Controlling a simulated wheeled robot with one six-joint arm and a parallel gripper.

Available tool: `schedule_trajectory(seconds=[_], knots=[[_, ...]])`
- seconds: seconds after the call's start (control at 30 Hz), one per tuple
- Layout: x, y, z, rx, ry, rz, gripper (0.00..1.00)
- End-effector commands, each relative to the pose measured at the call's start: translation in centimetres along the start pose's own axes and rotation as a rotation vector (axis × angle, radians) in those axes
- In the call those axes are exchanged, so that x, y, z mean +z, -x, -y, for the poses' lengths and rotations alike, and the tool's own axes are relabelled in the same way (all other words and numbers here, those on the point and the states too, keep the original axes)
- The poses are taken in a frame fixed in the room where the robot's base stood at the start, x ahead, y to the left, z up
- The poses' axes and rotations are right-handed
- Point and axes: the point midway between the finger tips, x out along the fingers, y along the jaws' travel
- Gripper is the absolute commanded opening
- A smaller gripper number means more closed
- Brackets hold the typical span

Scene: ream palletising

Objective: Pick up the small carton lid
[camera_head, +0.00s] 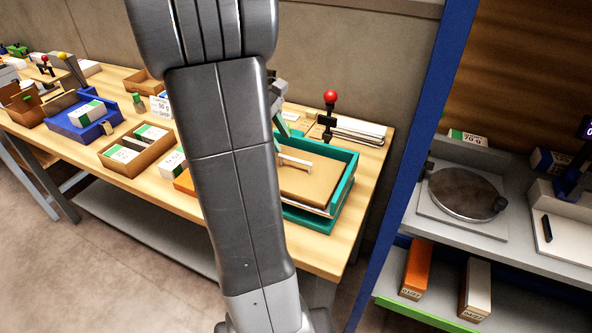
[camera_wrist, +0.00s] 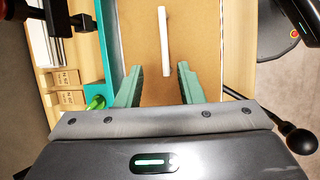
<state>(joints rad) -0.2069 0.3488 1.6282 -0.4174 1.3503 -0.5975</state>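A flat brown board, which looks like the small carton lid (camera_head: 312,187), lies in a teal tray (camera_head: 345,183) on the wooden table. A pale raised bar (camera_head: 295,161) stands on it like a handle. In the wrist view the brown lid (camera_wrist: 143,30) fills the middle, with the white bar (camera_wrist: 163,42) running up and down the picture. My gripper (camera_wrist: 160,68) is open and empty. Its two teal fingers are apart, and the bar lies just beyond the tips, roughly centred between them. My arm hides part of the tray and most of the gripper in the head view.
A red-knobbed post (camera_head: 330,98) and a paper stack (camera_head: 352,130) stand behind the tray. Open cartons (camera_head: 155,154) and a blue tray (camera_head: 68,120) are on the left. A blue upright (camera_head: 415,150) divides the table from grey shelves with a round plate (camera_head: 463,192).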

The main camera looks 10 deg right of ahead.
Motion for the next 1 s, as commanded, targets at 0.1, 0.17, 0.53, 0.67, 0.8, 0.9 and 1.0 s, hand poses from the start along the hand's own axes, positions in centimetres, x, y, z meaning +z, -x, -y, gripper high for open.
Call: schedule_trajectory(seconds=[0.1, 0.17, 0.53, 0.67, 0.8, 0.9, 1.0], knots=[[0.1, -0.7, 0.1, 0.000, 0.000, 0.000, 0.34], [0.1, -1.2, 0.2, -0.001, 0.000, 0.001, 0.34], [0.4, -5.6, 0.7, 0.000, -0.001, 0.000, 0.34], [0.4, -5.7, 0.7, 0.001, -0.001, -0.001, 0.34], [0.4, -5.7, 0.7, 0.001, 0.000, -0.001, 0.24], [0.4, -5.7, 0.7, 0.001, 0.000, -0.001, 0.05], [0.4, -5.6, 0.7, 0.001, 0.000, -0.001, 0.00]])
